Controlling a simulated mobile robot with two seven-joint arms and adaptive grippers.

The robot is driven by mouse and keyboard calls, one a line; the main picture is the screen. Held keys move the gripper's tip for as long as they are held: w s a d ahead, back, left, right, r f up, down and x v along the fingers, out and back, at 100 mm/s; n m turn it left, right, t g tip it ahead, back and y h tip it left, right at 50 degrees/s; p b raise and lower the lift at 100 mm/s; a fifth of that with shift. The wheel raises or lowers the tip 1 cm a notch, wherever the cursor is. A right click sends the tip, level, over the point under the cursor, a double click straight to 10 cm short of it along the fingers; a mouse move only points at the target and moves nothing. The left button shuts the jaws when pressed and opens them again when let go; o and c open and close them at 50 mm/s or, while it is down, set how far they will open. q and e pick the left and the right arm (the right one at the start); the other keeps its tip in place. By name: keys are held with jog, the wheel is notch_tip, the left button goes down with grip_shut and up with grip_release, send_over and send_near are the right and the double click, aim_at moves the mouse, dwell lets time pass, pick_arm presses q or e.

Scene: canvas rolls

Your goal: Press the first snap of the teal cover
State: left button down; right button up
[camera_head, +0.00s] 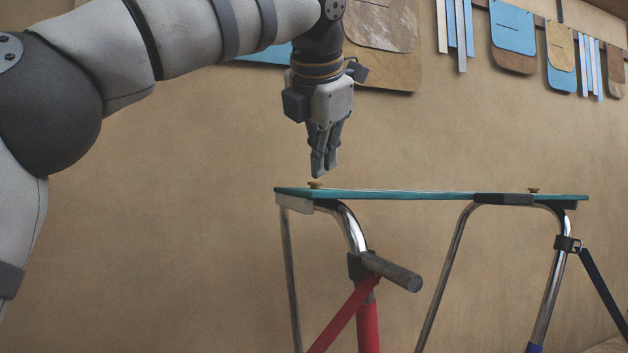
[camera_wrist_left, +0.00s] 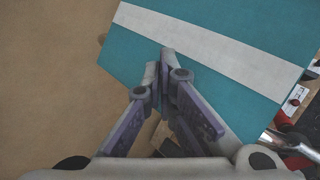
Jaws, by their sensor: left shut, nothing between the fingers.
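The teal cover (camera_head: 420,194) lies flat on a metal tube frame and shows nearly edge-on in the head view. A small brass snap (camera_head: 316,184) stands on its left end and a second brass snap (camera_head: 533,190) near its right end. My left gripper (camera_head: 318,172) points down with its fingers shut and empty, just above the left snap. A narrow gap seems to separate the fingertips from it. In the left wrist view the teal cover (camera_wrist_left: 160,75) carries a white stripe, and the shut fingers (camera_wrist_left: 158,68) point over it. I cannot make out a snap there. My right gripper is out of view.
Chromed legs (camera_head: 286,265) and a red tube (camera_head: 367,325) stand below the cover, with a dark handle (camera_head: 392,272) sticking out. Blue and brown pieces (camera_head: 513,35) hang on the tan wall behind. The space above the cover's middle is free.

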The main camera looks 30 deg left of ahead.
pick_arm(q)
jog(key=shift+f, duration=0.55)
dwell(0.8)
jog(key=shift+r, duration=1)
